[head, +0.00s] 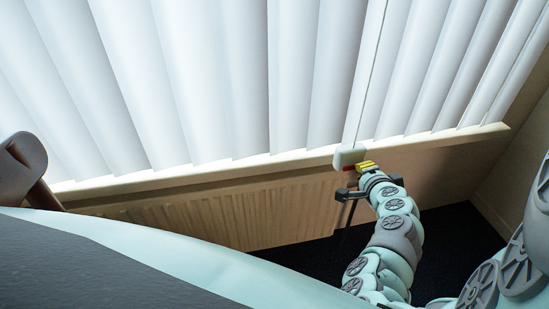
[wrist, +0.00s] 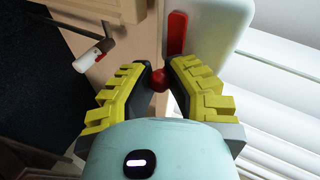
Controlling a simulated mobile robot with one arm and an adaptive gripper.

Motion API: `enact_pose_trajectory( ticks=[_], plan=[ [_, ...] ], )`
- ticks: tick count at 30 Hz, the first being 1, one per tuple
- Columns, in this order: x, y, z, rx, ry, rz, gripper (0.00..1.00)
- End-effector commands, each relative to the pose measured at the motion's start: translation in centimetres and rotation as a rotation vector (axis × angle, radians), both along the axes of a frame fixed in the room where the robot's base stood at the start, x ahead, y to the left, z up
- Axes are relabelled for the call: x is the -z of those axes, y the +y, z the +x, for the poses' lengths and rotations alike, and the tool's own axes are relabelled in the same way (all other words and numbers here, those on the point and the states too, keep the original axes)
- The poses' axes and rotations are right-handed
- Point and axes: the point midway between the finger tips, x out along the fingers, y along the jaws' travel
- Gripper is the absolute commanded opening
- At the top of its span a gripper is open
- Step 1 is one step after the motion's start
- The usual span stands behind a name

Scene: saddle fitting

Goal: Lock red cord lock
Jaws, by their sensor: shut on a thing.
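A white housing (head: 349,157) sits at the sill edge, at the lower end of the blind's cord. In the wrist view the same white housing (wrist: 217,25) carries an upright red strip (wrist: 176,33). A round red knob (wrist: 159,80) lies just below the strip, between my fingertips; whether it joins the strip is hidden. My gripper (wrist: 160,77) has yellow ribbed fingers and is shut on the red knob. In the head view my gripper (head: 364,167) is against the lower right of the housing, where only a little red shows.
White vertical blind slats (head: 225,80) hang behind a pale sill (head: 230,171). A ribbed radiator (head: 240,212) is below it. Dark floor (head: 450,235) lies at right.

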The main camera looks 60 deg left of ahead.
Motion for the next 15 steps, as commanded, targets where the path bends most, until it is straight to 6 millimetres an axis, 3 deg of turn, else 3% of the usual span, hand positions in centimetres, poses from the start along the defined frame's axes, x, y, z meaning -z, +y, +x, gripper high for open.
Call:
enact_pose_trajectory(
  ticks=[15],
  plan=[
    [0.36,-0.14,0.13,0.004,0.072,0.029,0.00]
  ],
)
